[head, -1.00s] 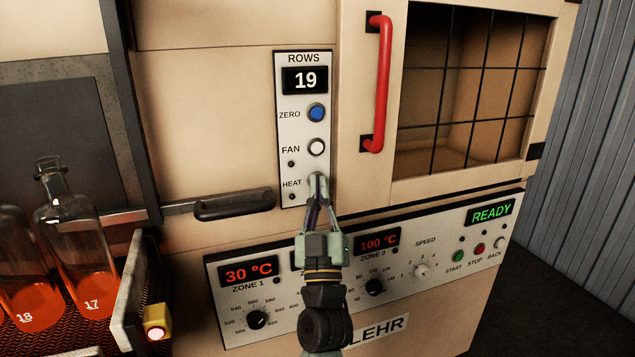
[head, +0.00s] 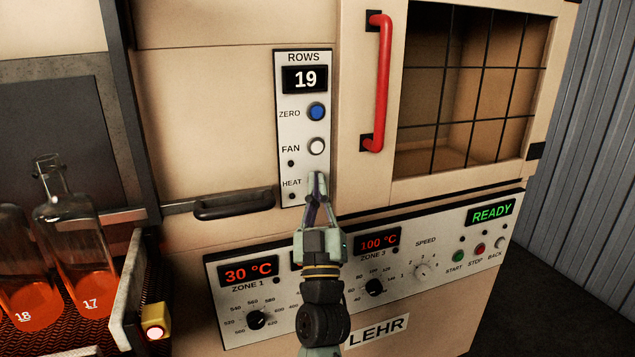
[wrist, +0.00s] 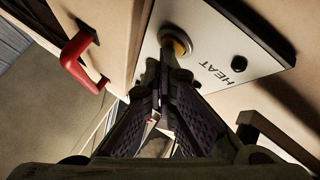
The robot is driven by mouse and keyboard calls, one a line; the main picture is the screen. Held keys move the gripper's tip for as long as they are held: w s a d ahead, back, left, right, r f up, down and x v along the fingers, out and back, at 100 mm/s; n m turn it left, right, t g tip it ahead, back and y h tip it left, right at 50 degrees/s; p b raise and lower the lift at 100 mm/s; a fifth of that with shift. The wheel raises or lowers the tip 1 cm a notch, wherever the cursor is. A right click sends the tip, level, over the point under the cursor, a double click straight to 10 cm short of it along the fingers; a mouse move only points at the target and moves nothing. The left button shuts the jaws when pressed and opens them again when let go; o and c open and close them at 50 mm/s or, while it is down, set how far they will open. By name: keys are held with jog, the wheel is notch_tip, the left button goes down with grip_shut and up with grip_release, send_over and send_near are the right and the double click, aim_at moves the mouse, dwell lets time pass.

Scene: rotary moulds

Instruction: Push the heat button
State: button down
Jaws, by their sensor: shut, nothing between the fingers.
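The white ROWS panel (head: 303,110) on the beige oven front carries the blue ZERO button, the white FAN button and the HEAT label (head: 292,182). In the head view the heat button is hidden behind my fingertips. In the wrist view the heat button (wrist: 177,46) shows as an amber cap in a metal ring beside the word HEAT, partly covered by my fingers. My gripper (head: 317,181) is shut and empty, its fingertips right at the button. I cannot tell whether they touch it. The small lamp (head: 292,196) below the HEAT label looks dark.
The white FAN button (head: 317,146) and blue ZERO button (head: 316,111) sit just above my fingertips. A red door handle (head: 379,85) stands out to the right. A lower control panel (head: 440,235) lies below. Glass bottles (head: 75,240) stand at the left.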

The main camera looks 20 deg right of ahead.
dwell(0.4)
jog(key=shift+s, duration=0.45)
jog(key=s+b, duration=0.1)
jog(key=s, duration=0.5)
jog(key=shift+d+b, duration=0.15)
jog(key=shift+b, duration=0.2)
